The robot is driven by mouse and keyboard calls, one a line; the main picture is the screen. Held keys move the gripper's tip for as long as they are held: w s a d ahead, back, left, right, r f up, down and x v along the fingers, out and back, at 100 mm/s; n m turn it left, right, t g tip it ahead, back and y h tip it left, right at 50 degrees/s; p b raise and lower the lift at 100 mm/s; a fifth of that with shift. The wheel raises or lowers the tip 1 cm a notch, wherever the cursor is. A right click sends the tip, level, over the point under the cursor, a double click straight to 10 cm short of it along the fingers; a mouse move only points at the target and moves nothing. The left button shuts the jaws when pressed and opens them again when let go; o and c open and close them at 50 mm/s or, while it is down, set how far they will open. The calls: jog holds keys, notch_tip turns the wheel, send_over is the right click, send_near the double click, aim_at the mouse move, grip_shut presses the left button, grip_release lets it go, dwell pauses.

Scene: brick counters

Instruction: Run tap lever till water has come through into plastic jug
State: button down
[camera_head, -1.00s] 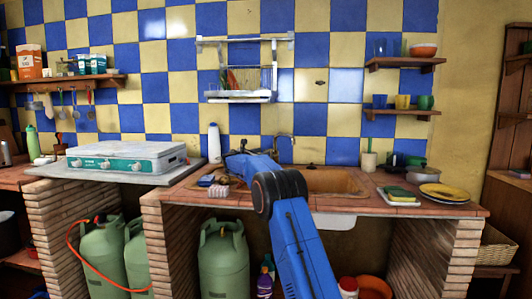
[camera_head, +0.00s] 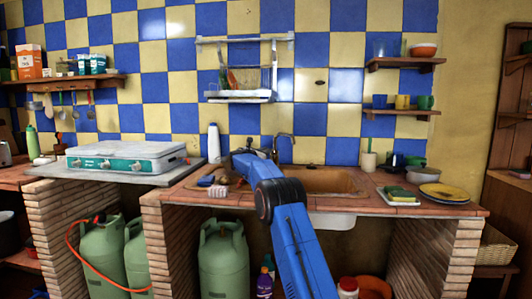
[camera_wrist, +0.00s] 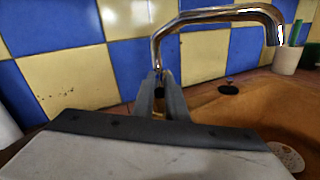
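The chrome tap (camera_head: 286,136) stands at the back of the sink (camera_head: 345,182). In the wrist view its curved spout (camera_wrist: 215,14) arches to the right over the orange-brown basin (camera_wrist: 255,115). My gripper (camera_wrist: 160,80) is at the tap's base, left of the spout, its two fingers close together with a narrow gap. I cannot tell whether the lever is between them. In the head view the fingers are hidden by my arm. No water shows from the spout. I cannot make out a plastic jug in the sink; much of the basin is hidden.
A white bottle (camera_head: 214,143) stands left of the tap. A gas stove (camera_head: 126,157) is on the left counter. A sponge on a dish (camera_head: 399,194) and a yellow plate (camera_head: 444,192) lie right of the sink. A dish rack (camera_head: 240,95) hangs above.

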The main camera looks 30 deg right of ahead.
jog(key=shift+r, duration=0.1)
jog(key=shift+w+d+r+g+y, duration=0.1)
jog(key=shift+d+r+g+y, duration=0.1)
jog(key=shift+r+g+y, duration=0.25)
jog(key=shift+w+d+r+g+y, duration=0.15)
jog(key=shift+r+g+y, duration=0.1)
jog(key=shift+r+y, duration=0.3)
jog(key=c, duration=1.8)
grip_release()
jog(key=shift+o, duration=0.2)
jog(key=shift+s+a, duration=0.1)
jog(key=v, duration=1.7)
